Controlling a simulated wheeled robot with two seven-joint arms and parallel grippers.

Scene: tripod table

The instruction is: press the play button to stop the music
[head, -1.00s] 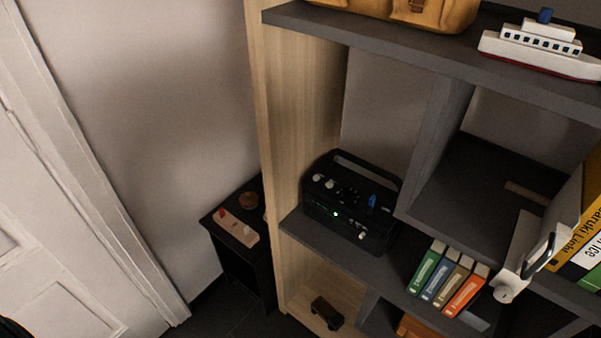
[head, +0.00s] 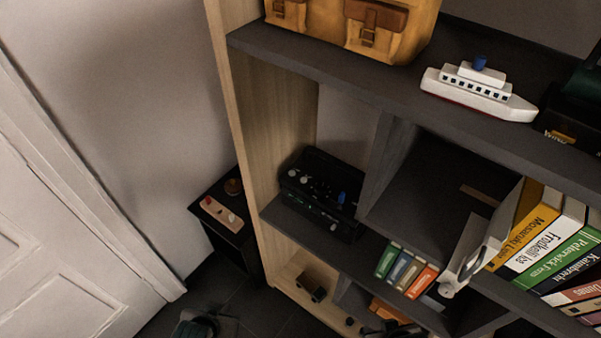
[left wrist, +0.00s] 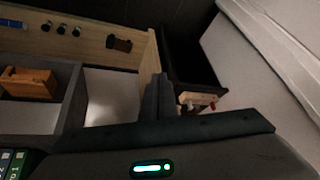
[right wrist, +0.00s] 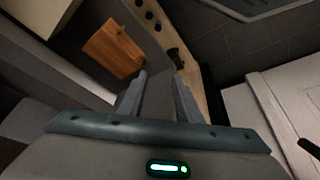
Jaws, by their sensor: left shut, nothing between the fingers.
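The black radio (head: 318,196) with a handle, pale knobs, a blue piece and small green lights stands on a middle shelf at the left end of the bookcase. I cannot make out which control is the play button. My left gripper (head: 200,318) is low at the bottom of the head view, left of the bookcase and well below the radio. In the left wrist view its fingers (left wrist: 158,92) are shut and empty. My right gripper (right wrist: 157,95) is open and empty in its wrist view; a dark part at the bottom of the head view seems to be it. The radio is in neither wrist view.
The dark shelf (head: 300,65) above holds a brown bag (head: 350,25) and a toy ship (head: 478,92). A small dark table (head: 232,240) stands left of the bookcase. The floor before the white door (head: 70,230) looks clear.

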